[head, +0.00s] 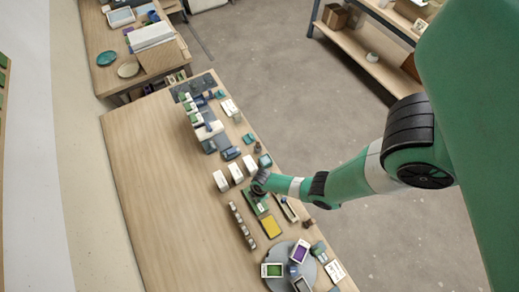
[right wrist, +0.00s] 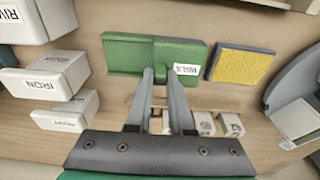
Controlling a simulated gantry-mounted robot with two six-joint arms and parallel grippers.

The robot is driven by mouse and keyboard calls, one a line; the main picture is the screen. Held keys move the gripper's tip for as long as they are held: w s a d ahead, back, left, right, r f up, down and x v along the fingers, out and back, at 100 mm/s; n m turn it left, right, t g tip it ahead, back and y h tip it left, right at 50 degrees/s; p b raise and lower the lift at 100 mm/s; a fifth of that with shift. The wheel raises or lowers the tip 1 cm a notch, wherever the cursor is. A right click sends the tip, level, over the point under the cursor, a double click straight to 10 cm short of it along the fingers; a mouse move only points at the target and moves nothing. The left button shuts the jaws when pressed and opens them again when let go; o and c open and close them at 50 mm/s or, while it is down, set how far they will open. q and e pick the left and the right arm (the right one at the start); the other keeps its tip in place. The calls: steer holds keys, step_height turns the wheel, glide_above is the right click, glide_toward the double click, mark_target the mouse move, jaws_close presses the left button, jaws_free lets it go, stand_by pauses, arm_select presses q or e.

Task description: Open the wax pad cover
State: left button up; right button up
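The wax pad is a green, box-like pad with a white label (right wrist: 182,52) near the top of the right wrist view. Its left part and its labelled right part meet at a step. The label's lettering is small and hard to read. It also shows as a green piece on the table in the head view (head: 257,206). My right gripper (right wrist: 160,72) reaches to the near edge of the pad, its two fingers a little apart with a narrow gap between them. I cannot tell whether they touch the pad. My left gripper is not in view.
A yellow pad in a dark frame (right wrist: 241,66) lies just right of the green pad. White labelled boxes (right wrist: 55,75) stand to the left. A round grey plate (head: 291,267) with several pads is nearby. The table's left side (head: 160,190) is clear.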

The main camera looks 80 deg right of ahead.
jaws_close()
steer(key=shift+w+d+b, duration=0.25)
steer(key=shift+w+d, duration=0.4)
steer(key=shift+d, duration=0.3)
steer(key=shift+w+d+b, duration=0.2)
steer(key=shift+w+d, duration=0.45)
steer(key=shift+d, duration=0.25)
steer(key=shift+w+d+b, duration=0.25)
steer(key=shift+w+d, duration=0.4)
steer(key=shift+d, duration=0.3)
steer(key=o, duration=0.7)
jaws_free()
step_height(320, 180, up, 7)
steer(key=p, duration=0.7)
